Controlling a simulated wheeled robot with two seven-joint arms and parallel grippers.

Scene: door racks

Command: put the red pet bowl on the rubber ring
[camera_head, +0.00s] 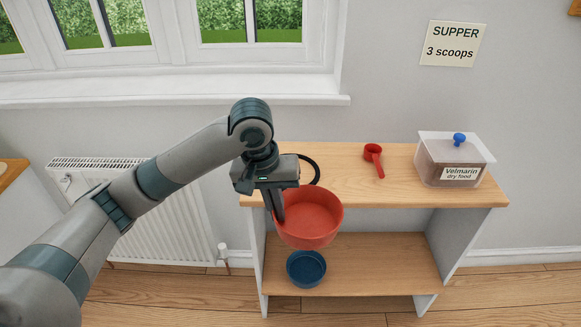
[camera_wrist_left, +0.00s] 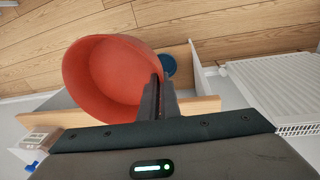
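The red pet bowl (camera_head: 318,217) is held in the air in front of the shelf unit's top board, upright or nearly so. My left gripper (camera_head: 279,208) is shut on its left rim, one finger showing inside the bowl. In the left wrist view the bowl (camera_wrist_left: 105,78) hangs at the fingers (camera_wrist_left: 160,98). The rubber ring (camera_head: 317,168) is a black loop on the top board, behind the gripper and bowl; only its back and right arc shows. My right gripper is not in view.
A blue bowl (camera_head: 306,269) stands on the lower shelf (camera_head: 380,262). On the top board (camera_head: 400,189) lie a red scoop (camera_head: 374,159) and a clear dry food box (camera_head: 455,160) with a blue knob. A radiator (camera_head: 150,215) is at left. The board between ring and scoop is clear.

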